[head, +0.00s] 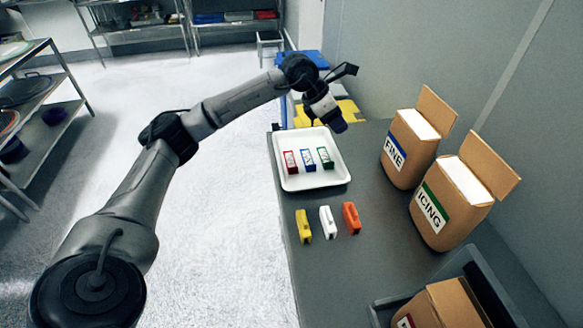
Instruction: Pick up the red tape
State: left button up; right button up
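A small red block with a white label (291,167), which looks like the red tape, lies in the white tray (286,185) on the grey table. A blue labelled one (309,164) and a green labelled one (325,162) lie beside it, to its right. My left gripper (339,124) is above the tray's far right corner, apart from the red block. Its fingers are too small and dark to tell open from shut, and I see nothing held. My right gripper is not in view.
In front of the tray lie a yellow (303,226), a white (328,223) and an orange-red piece (351,218). Paper bags marked FINE (394,155) and ICING (431,207) stand at right. A dark bin (481,271) holding another bag is at the near right.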

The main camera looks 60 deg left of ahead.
pick_arm(q)
jog(key=s+a+f+g+y, duration=0.3)
jog(key=s+a+f+g, duration=0.1)
jog(key=s+a+g, duration=0.25)
jog(key=b, duration=0.3)
send_over(295, 167)
jog(key=shift+y, duration=0.3)
notch_tip(295, 167, down, 8)
jog(key=shift+w+a+f, duration=0.15)
jog(key=shift+f, duration=0.05)
notch_tip(295, 167, down, 4)
jog(key=b, duration=0.2)
jog(key=shift+f+b, duration=0.15)
jog(key=shift+b, duration=0.25)
jog(key=shift+f, duration=0.45)
jog(key=shift+c, duration=0.7)
grip_shut()
